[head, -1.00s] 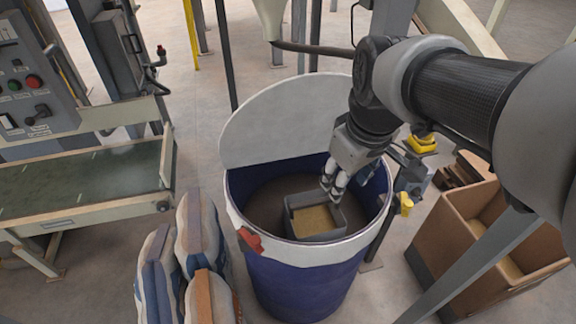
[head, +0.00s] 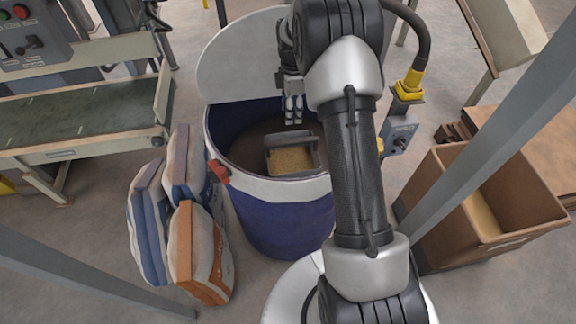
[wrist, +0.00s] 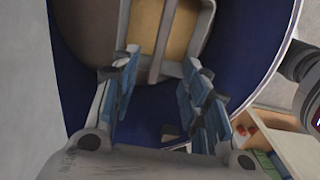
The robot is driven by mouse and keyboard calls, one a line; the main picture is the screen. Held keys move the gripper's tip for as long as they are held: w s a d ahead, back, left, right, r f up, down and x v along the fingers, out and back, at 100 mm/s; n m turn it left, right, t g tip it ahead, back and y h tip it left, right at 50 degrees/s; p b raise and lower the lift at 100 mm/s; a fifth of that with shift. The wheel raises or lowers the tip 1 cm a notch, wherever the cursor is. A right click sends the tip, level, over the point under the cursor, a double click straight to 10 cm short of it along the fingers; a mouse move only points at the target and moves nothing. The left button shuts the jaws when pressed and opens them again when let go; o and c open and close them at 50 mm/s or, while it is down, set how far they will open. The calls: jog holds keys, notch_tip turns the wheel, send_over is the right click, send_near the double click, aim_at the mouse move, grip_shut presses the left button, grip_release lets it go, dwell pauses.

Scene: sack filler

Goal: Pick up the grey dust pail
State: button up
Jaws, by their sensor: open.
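The grey dust pail (head: 291,155) is a box-like pail with tan dust in it, sitting inside the blue drum (head: 285,215). In the wrist view the pail (wrist: 205,45) is at the top, with a grey bar, likely its handle, crossing over the dust. My gripper (head: 293,120) points down over the drum, just behind the pail in the head view. In the wrist view my gripper (wrist: 168,82) is open, its fingers apart, with the lower end of the bar between the fingertips. Whether they touch it I cannot tell.
The drum's white lid (head: 238,62) stands upright at its back. Filled sacks (head: 200,240) lean at the drum's left. A cardboard box (head: 470,215) stands at the right. A grey post (head: 500,145) slants across the right side. A conveyor (head: 85,120) is at the left.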

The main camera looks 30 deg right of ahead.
aim_at(292, 140)
notch_tip(292, 140, down, 11)
jog(key=b, duration=0.2)
jog(key=shift+f+b, duration=0.1)
jog(key=shift+b, duration=0.3)
notch_tip(292, 140, down, 5)
jog(key=shift+s+f+b, duration=0.1)
jog(key=shift+s+b, duration=0.05)
jog(key=shift+b, duration=0.8)
grip_shut()
